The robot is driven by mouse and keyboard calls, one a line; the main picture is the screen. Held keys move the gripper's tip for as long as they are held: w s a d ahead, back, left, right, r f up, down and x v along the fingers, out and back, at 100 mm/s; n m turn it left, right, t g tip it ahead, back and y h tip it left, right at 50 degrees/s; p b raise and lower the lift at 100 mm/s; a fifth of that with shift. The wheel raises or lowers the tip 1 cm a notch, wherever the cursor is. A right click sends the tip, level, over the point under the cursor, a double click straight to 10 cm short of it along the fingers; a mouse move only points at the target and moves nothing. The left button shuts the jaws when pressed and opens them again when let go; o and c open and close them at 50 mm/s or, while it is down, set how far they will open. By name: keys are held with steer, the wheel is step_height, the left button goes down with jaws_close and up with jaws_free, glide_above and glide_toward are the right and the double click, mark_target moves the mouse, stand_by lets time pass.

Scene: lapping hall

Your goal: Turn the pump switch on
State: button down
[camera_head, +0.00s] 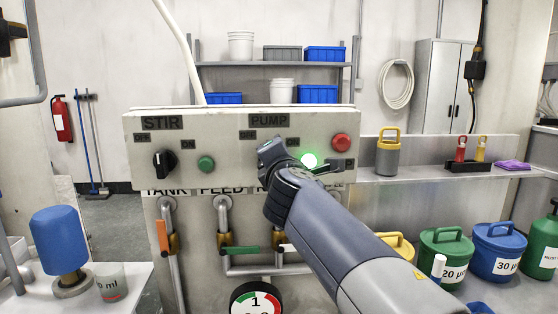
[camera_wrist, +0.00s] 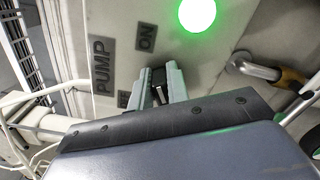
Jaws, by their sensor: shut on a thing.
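The pump switch is a black knob (camera_wrist: 158,77) on the grey control panel (camera_head: 225,180), under the PUMP label (camera_head: 270,120). In the head view my arm hides it. In the wrist view it shows between the two fingers of my gripper (camera_wrist: 160,82), which is shut on it. The ON label (camera_wrist: 146,38) and a partly hidden OFF label (camera_wrist: 123,99) are beside it. A green lamp (camera_head: 309,160) right of my gripper (camera_head: 270,152) glows brightly; it also glows in the wrist view (camera_wrist: 197,13). I cannot tell exactly which label the knob points to.
The black STIR knob (camera_head: 163,164) and an unlit green lamp (camera_head: 206,163) are at the panel's left. A red button (camera_head: 341,142) is at its right. Pipes with an orange valve handle (camera_head: 162,235) and a green one (camera_head: 240,251) run below.

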stand_by(0.4)
steer(key=c, duration=1.4)
jaws_free()
steer(key=shift+o, duration=0.2)
steer(key=s, duration=1)
steer(key=shift+s+b, duration=0.3)
steer(key=shift+s, duration=0.1)
steer(key=w, duration=1.1)
steer(key=shift+p, duration=0.3)
steer(key=shift+s, duration=0.15)
